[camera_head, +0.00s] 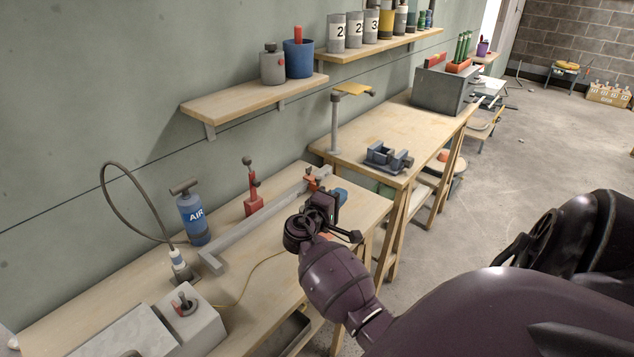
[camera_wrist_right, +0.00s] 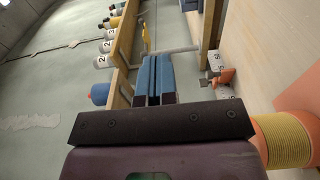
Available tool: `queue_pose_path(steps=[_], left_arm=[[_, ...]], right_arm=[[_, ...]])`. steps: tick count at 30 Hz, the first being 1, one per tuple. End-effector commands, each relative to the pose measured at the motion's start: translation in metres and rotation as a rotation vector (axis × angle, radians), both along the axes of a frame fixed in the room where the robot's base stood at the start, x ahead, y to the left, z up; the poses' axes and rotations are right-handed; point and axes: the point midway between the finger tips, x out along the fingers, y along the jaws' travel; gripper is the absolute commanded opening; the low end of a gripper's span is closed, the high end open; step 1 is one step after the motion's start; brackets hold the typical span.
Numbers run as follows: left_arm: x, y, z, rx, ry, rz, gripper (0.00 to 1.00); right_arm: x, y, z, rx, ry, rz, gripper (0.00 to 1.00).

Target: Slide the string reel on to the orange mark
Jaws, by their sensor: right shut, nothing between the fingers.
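The string reel (camera_wrist_right: 288,140) shows at the lower right of the right wrist view, with orange flanges and yellow string wound between them. It sits beside my right gripper (camera_wrist_right: 155,75), apart from its fingers. The blue fingers are shut together with nothing between them. In the head view my right gripper (camera_head: 341,196) is over the near workbench (camera_head: 130,275), and a sliver of orange beneath the wrist may be the reel. Yellow string (camera_head: 250,272) runs across the bench towards it. My left gripper is not in view.
A grey rail (camera_head: 255,222) lies along the bench, with a red clamp-like piece (camera_head: 318,176) at its far end. A blue air bottle (camera_head: 193,215) and a red-handled grey block (camera_head: 187,318) stand to the left. A farther bench holds a grey vise (camera_head: 387,158).

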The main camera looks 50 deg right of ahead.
Motion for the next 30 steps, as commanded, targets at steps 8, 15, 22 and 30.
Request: queue_pose_path(steps=[8,15,22,30], left_arm=[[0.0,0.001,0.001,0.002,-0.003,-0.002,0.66],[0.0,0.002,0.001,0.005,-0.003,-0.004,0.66],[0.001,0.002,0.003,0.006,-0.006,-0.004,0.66],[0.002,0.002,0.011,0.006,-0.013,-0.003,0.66]], right_arm=[[-0.034,-0.046,0.0,-0.002,0.001,-0.002,0.0],[-0.053,-0.072,0.0,-0.002,0.002,-0.001,0.0],[-0.055,-0.083,0.009,-0.017,-0.004,0.009,0.0],[-0.024,-0.058,0.026,-0.074,0.032,0.055,0.0]])
